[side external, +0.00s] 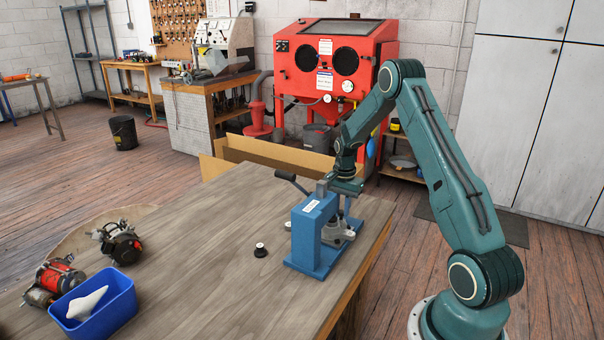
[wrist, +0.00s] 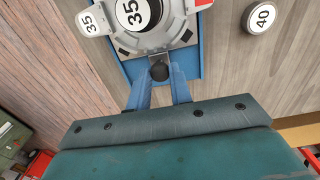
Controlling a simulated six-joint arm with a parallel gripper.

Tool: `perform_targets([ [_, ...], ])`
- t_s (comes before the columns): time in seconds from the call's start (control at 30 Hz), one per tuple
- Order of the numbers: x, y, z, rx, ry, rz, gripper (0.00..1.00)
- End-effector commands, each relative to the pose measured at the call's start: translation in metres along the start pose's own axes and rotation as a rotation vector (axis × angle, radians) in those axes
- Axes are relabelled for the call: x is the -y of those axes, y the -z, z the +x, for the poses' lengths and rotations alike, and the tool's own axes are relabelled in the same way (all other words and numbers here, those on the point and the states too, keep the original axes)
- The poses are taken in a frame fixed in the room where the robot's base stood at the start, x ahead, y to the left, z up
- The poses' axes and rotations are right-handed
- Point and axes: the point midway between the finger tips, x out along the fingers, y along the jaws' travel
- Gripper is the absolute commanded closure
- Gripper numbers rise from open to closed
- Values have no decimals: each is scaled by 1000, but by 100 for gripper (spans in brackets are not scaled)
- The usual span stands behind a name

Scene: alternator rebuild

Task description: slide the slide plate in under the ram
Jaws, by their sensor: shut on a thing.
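My gripper (wrist: 160,76) is shut on a dark round knob (wrist: 159,70) between its two blue fingers. The knob sits at the near edge of a grey plate (wrist: 152,53), seemingly the slide plate. A round grey part marked 35 (wrist: 120,38) lies over the plate, and a pale tab also marked 35 (wrist: 93,20) sticks out to the left. In the side external view, my gripper stands at the right side of the blue press (side external: 312,232), whose frame partly hides the grey part (side external: 338,233). I cannot make out the ram or how far under it the plate lies.
A black knob-like piece with a white top (side external: 260,250), marked 40 in the wrist view (wrist: 262,18), stands beside the press. The press lever (side external: 290,181) sticks out left. A blue bin (side external: 95,312) and two alternators are at the left.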

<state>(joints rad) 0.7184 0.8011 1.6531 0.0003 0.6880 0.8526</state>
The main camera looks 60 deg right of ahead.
Motion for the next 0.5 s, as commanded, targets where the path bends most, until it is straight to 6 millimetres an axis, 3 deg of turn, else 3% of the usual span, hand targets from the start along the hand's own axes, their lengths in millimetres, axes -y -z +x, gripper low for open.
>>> perform_targets([
  [0.27, 0, 0, -1, -1, 2, -1, 100],
  [0.3, 0, 0, -1, -1, 2, -1, 73],
  [0.4, 0, 0, -1, -1, 2, -1, 57],
  [0.5, 0, 0, -1, 0, 1, -1, 57],
])
